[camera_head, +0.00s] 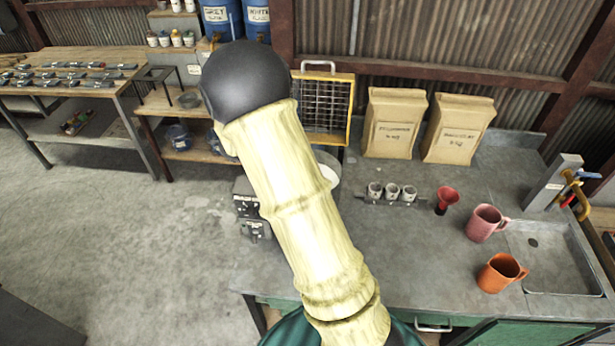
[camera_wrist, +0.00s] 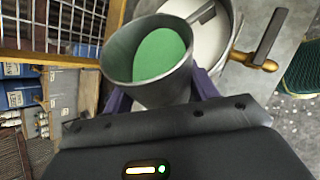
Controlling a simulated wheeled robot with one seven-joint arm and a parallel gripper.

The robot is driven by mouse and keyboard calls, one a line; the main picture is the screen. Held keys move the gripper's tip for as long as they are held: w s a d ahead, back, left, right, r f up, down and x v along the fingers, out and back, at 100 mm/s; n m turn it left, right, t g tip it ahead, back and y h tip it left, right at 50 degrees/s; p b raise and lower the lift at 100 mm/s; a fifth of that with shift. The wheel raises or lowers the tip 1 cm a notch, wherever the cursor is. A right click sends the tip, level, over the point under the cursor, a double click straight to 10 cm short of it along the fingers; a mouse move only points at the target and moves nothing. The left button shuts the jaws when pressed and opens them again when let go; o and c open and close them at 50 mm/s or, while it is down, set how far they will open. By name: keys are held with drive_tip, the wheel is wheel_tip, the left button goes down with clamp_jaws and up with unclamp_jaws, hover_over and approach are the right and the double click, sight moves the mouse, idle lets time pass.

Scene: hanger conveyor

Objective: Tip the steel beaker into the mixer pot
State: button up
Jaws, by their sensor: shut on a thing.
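The steel beaker (camera_wrist: 150,90) is in the wrist view, a grey metal cup with green contents (camera_wrist: 159,54) inside. My gripper (camera_wrist: 160,92) is shut on the beaker, with a purple finger on each side of it. The mixer pot (camera_wrist: 233,40) is just beyond the beaker, a round metal bowl with whitish contents and a flat grey paddle over it. The beaker overlaps the pot's near side in this view; their height gap cannot be told. In the head view my arm hides the gripper and the beaker, and only the right part of the mixer pot (camera_head: 331,165) shows.
On the bench (camera_head: 390,245) stand two paper sacks (camera_head: 393,122), a rack of small cups (camera_head: 391,192), a red funnel (camera_head: 446,199), a pink mug (camera_head: 485,222) and an orange mug (camera_head: 500,272). A yellow-framed wire panel (camera_head: 322,108) stands behind the pot.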

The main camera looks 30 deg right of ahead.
drive_tip(key=shift+a+m+t+y+b, duration=0.15)
drive_tip(key=shift+m+t+y+b, duration=0.5)
drive_tip(key=shift+y+b, duration=0.8)
idle(1.0)
drive_tip(key=shift+t+y+b, duration=0.45)
drive_tip(key=shift+y+b, duration=0.1)
idle(0.7)
drive_tip(key=shift+f+m+y, duration=0.1)
drive_tip(key=shift+m+y, duration=0.15)
drive_tip(key=shift+y, duration=0.05)
drive_tip(key=shift+w, duration=0.2)
